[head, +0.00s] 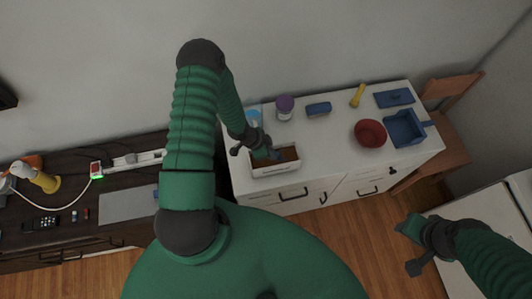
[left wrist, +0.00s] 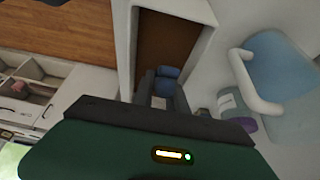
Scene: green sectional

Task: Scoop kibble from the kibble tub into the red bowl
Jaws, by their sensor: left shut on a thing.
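The kibble tub (head: 277,171) is a white open box near the front left of the white cabinet top, with brown kibble (head: 290,153) inside. My left gripper (head: 262,150) is over the tub's left part, shut on a small blue thing that looks like the scoop (left wrist: 168,72). In the left wrist view the scoop is over or in the brown kibble (left wrist: 160,42); I cannot tell how deep, or whether it carries any. The red bowl (head: 370,133) stands on the right of the top. My right gripper (head: 414,246) is away from it, low at the right; its jaws are unclear.
A blue bin (head: 404,128) stands right of the bowl. A purple-lidded jar (head: 285,106), a blue block (head: 318,109), a yellow item (head: 357,95) and a blue flat item (head: 394,97) lie behind. A blue pitcher (left wrist: 280,65) is close beside the tub. The middle of the top is clear.

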